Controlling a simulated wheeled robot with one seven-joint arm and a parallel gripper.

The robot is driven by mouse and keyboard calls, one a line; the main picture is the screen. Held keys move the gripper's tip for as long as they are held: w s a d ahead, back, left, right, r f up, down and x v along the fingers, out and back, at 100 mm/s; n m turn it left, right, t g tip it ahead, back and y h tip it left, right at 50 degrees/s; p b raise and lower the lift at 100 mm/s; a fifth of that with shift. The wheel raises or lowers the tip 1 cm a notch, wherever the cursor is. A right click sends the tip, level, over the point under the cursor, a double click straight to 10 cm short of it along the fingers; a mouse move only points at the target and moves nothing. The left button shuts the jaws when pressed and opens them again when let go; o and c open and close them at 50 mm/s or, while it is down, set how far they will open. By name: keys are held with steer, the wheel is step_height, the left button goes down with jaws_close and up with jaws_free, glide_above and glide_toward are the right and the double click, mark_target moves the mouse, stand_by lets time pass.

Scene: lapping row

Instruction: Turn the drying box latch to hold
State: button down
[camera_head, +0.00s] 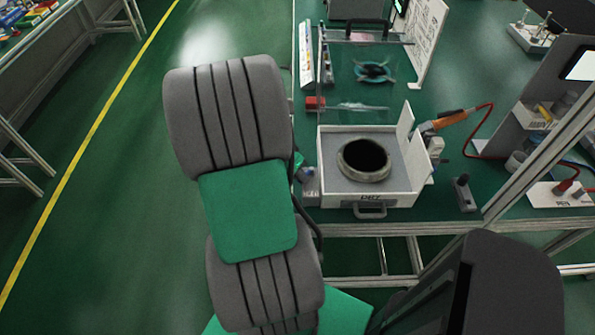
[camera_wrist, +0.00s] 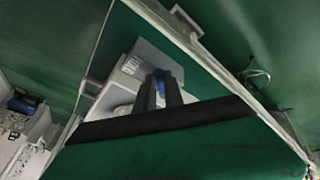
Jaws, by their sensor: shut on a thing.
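The white drying box (camera_head: 408,199) stands at the front edge of the green bench in the head view. It has a dark label, a front handle and a round ring with a dark opening inside. A small grey block (camera_head: 310,186) stands just left of it, partly behind my arm. In the wrist view, the two dark fingers of my gripper (camera_wrist: 161,88) are shut on a small blue part (camera_wrist: 160,76) beside a pale grey labelled block (camera_wrist: 131,68). The blue part looks like the latch's knob; its setting cannot be read. My arm hides my gripper in the head view.
A clear upright panel (camera_head: 345,95) stands behind the box, with a red block (camera_head: 315,103) at its left. An orange-handled tool (camera_head: 447,120) with a red cable lies to the right. A metal frame post (camera_head: 535,160) rises at the right. The floor at left is clear.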

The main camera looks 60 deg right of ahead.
steer(key=s+n+t, duration=0.1)
steer(key=n, duration=0.1)
steer(key=s+n, duration=0.1)
steer(key=n, duration=0.1)
steer(key=shift+s+a+n+t+h, duration=0.15)
steer(key=shift+n+t+h, duration=0.15)
steer(key=shift+t+h, duration=0.1)
steer(key=shift+s+d+n+t+p, duration=0.15)
steer(key=shift+s+n+t, duration=0.2)
steer(key=shift+n, duration=0.5)
steer(key=shift+s+d+n+t+p, duration=0.15)
steer(key=shift+s+n+t, duration=0.2)
steer(key=shift+n, duration=0.5)
steer(key=c, duration=1.5)
jaws_free()
steer(key=shift+a, duration=0.1)
steer(key=shift+o, duration=0.2)
steer(key=p+v, duration=0.7)
steer(key=v, duration=0.1)
